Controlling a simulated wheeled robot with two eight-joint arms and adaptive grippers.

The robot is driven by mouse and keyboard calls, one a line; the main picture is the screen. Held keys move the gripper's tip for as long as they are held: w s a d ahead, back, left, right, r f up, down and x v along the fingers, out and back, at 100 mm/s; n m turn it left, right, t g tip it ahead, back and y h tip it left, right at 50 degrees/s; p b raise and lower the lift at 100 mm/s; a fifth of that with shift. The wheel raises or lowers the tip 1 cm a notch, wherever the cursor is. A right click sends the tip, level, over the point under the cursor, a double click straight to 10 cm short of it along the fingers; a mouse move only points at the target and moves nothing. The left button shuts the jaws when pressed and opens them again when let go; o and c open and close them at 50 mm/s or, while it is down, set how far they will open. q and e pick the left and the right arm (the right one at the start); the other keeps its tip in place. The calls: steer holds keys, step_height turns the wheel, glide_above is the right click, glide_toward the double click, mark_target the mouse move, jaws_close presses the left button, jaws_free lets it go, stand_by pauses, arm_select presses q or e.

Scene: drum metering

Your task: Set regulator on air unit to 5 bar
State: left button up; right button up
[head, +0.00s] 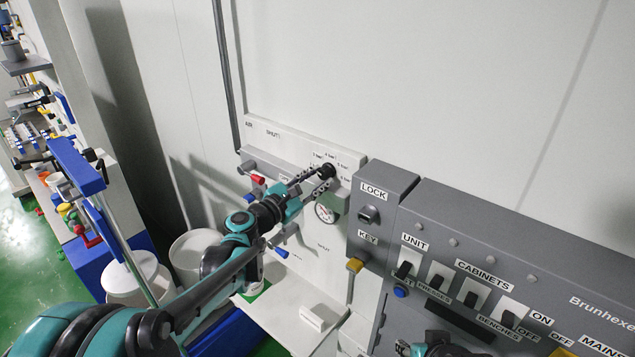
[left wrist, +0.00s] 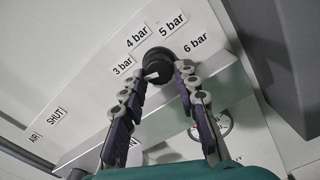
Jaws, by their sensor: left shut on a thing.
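The air unit (head: 290,150) is a pale panel on the wall, with bar labels around a black regulator knob (head: 326,171). In the left wrist view the knob (left wrist: 158,60) sits below the labels 3 bar, 4 bar, 5 bar (left wrist: 172,24) and 6 bar. My left gripper (head: 318,176) is shut on the knob, one finger at each side of it.
A red-handled valve (head: 258,179) is left of the knob, and a blue handle (head: 281,252) is lower down. A grey control box (head: 480,260) with LOCK, KEY and several switches stands close on the right. White buckets (head: 193,256) stand at the left.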

arm_select(q)
steer(key=shift+m, duration=0.8)
steer(key=o, duration=1.1)
steer(key=shift+o, duration=0.2)
